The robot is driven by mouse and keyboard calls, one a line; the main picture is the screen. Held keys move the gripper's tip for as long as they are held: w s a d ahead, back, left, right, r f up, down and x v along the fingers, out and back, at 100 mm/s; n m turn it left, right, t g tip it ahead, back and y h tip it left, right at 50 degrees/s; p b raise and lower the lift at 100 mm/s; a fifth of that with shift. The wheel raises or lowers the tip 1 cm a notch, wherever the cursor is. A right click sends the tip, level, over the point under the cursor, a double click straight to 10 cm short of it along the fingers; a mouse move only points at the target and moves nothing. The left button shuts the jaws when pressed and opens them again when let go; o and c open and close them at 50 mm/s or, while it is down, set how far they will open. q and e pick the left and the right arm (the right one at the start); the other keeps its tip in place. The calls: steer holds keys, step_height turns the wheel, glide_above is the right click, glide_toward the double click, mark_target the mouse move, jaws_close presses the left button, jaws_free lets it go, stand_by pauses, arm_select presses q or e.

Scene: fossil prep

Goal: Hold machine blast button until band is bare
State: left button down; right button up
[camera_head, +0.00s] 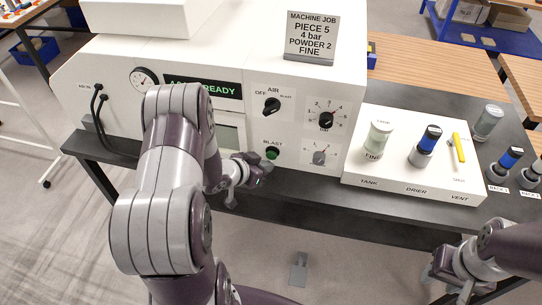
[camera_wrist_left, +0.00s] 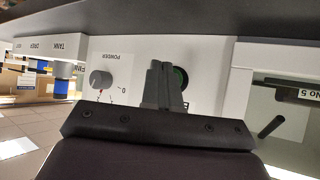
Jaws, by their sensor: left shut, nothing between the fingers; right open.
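The green blast button (camera_head: 271,153) is on the front of the white machine (camera_head: 225,60), under the label BLAST. My left gripper (camera_head: 258,170) is shut and empty, with its fingertips close to the button. In the left wrist view the shut fingers (camera_wrist_left: 162,85) partly cover the green button (camera_wrist_left: 181,78); I cannot tell whether they touch it. The machine's display (camera_head: 200,87) shows green text ending in READY. The window (camera_head: 231,130) is partly behind my left arm, and I cannot make out the band. My right gripper (camera_head: 455,290) is open and empty at the lower right.
The sign (camera_head: 312,37) reads PIECE 5, 4 bar, POWDER 2, FINE. The air knob (camera_head: 271,106) and two dials sit beside the button. A pedal-like grey object (camera_head: 299,270) lies on the floor.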

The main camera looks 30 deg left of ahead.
arm_select(q)
steer(key=s, duration=0.2)
steer(key=s+d+p, duration=0.1)
steer(key=s, duration=0.2)
steer(key=shift+d, duration=0.1)
stand_by(0.8)
